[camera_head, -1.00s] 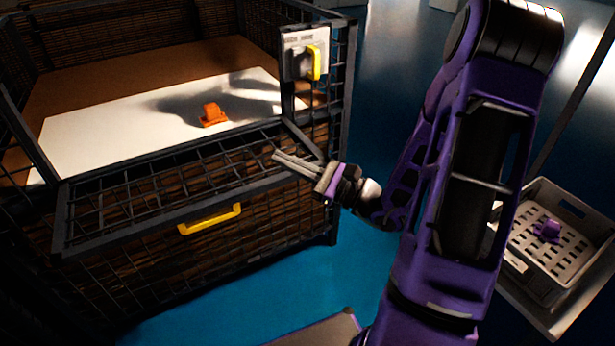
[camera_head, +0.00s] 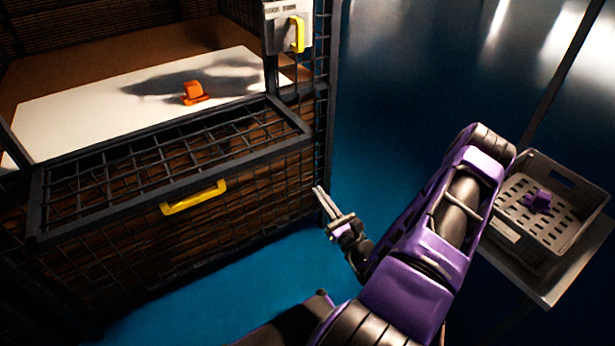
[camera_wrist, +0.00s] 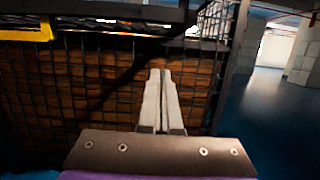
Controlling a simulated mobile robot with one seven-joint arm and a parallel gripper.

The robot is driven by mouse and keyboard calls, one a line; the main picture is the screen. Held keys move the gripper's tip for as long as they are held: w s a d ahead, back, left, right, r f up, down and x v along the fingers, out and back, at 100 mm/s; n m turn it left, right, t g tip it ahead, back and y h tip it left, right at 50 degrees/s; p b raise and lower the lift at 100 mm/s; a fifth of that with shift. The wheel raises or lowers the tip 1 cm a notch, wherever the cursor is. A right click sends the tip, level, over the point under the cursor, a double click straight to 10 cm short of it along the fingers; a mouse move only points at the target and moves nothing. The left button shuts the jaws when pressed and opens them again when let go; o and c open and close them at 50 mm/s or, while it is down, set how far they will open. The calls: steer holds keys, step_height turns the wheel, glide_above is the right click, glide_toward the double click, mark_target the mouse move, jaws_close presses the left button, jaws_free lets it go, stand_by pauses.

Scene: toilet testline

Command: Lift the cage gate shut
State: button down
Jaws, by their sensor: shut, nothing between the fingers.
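The cage gate (camera_head: 120,205) is a dark mesh panel on the front of the cage, folded outward and down from the opening. Its yellow handle (camera_head: 194,198) is on the outer side, and also shows at the upper left of the wrist view (camera_wrist: 22,34). My gripper (camera_head: 322,190) is shut and empty, to the right of the gate near the cage's front right corner, apart from the handle. In the wrist view my fingers (camera_wrist: 160,72) are together and point at the mesh and brown boards.
A yellow-handled latch box (camera_head: 290,28) is on the cage's right post. An orange piece (camera_head: 194,92) lies on the white panel (camera_head: 60,115) inside. A grey crate (camera_head: 555,241) holding a purple piece (camera_head: 538,200) stands at right. Blue floor (camera_head: 390,130) is clear between.

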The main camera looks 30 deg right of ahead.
steer(key=w+r, duration=0.6)
steer(key=w, duration=0.3)
steer(key=shift+r, duration=0.2)
steer(key=shift+r+p, duration=0.1)
steer(key=shift+p, duration=0.2)
